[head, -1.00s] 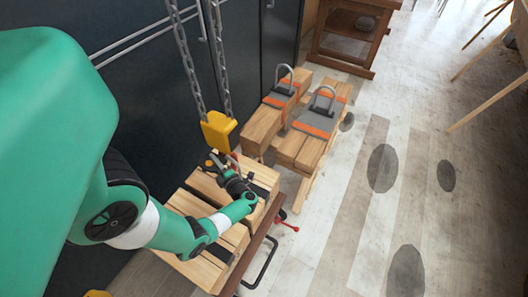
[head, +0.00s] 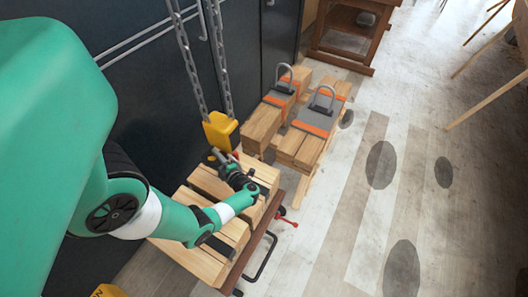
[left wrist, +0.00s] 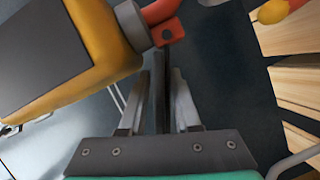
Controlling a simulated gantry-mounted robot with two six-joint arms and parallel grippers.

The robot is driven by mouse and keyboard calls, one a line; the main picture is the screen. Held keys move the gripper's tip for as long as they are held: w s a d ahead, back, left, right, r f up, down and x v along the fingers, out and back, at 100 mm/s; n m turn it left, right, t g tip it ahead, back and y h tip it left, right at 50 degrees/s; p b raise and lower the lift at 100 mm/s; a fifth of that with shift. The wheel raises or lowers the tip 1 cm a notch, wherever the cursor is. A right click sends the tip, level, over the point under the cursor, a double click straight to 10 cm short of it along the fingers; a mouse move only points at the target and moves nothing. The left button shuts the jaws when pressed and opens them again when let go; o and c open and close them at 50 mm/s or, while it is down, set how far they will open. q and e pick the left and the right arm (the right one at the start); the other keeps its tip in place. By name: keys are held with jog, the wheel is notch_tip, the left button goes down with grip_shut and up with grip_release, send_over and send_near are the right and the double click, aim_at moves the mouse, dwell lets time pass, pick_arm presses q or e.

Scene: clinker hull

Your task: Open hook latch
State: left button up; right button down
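A yellow hook block (head: 220,132) hangs on two chains, with a red hook part (head: 234,155) under it. In the left wrist view the block (left wrist: 75,50) fills the upper left, with a grey collar and the red hook (left wrist: 165,12) at its right end. My left gripper (head: 226,163) is just below the block. In the wrist view its two fingers (left wrist: 162,75) stand apart, with a dark upright bar (left wrist: 160,95) between them. I cannot tell whether this bar is the latch or whether the fingers touch it. My right gripper is not in view.
Stacked timbers (head: 207,262) lie on a brown stand under my left arm. More timbers with grey and orange straps and metal shackles (head: 322,97) stand beyond. A dark wall (head: 130,60) is close behind the chains. The floor (head: 345,220) at right is clear.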

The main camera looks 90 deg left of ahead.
pick_arm(q)
jog(key=shift+o, duration=0.5)
jog(key=v, duration=1.1)
jog(key=shift+w+d, duration=0.15)
jog(key=shift+d, duration=0.1)
jog(key=shift+r, duration=0.1)
